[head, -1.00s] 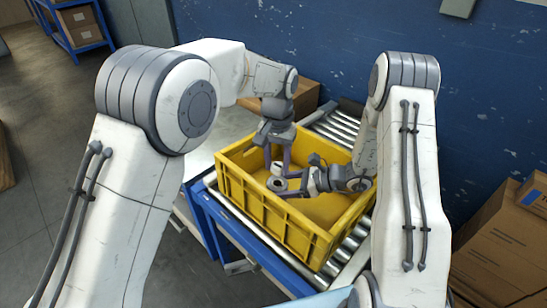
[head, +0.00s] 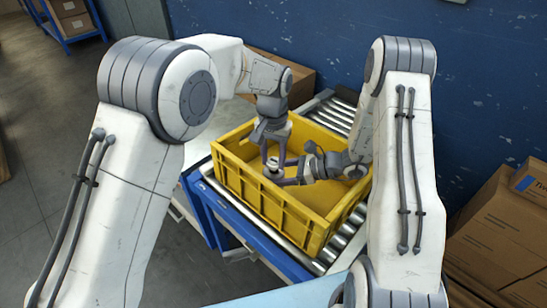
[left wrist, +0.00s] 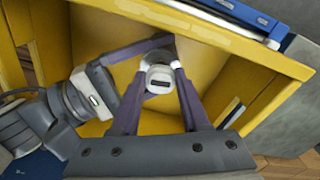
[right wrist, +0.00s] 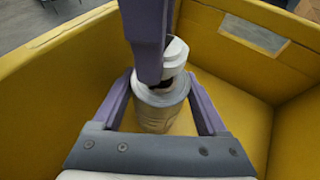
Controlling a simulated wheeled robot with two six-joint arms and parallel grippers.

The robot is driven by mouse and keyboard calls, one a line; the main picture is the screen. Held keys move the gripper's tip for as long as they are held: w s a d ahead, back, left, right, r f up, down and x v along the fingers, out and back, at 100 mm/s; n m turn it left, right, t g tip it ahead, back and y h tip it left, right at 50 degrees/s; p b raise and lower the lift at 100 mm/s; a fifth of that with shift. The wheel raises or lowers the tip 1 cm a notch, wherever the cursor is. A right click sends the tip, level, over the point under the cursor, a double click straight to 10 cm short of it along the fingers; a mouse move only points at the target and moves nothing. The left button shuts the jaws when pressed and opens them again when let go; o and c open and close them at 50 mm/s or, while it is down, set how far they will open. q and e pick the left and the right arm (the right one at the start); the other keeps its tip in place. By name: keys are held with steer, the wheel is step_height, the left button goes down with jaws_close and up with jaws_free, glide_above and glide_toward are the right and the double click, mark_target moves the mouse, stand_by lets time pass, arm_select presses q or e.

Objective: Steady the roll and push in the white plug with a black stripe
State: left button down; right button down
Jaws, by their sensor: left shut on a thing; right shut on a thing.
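The white plug (left wrist: 159,78) with a black stripe on its face sits between the fingers of my left gripper (head: 273,161), which is shut on it. The roll (right wrist: 158,112), pale grey-white, stands roughly upright between the fingers of my right gripper (head: 282,178), shut around its sides. In the right wrist view the plug (right wrist: 176,52) is right above the roll's top end, with a dark opening showing between them. A left finger hides part of both. How far the plug is in the core cannot be told.
Both grippers work inside a yellow crate (head: 262,205), whose walls stand close around them. The crate rests on a roller conveyor (head: 345,240). Cardboard boxes (head: 495,240) stand at the right, and another box (head: 300,75) is behind the crate.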

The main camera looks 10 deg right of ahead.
arm_select(q)
steer(key=shift+f, duration=1)
stand_by(0.7)
stand_by(0.5)
steer(key=shift+c, duration=1.6)
jaws_free()
steer(key=shift+r, duration=0.1)
step_height(320, 180, up, 12)
arm_select(e)
jaws_free()
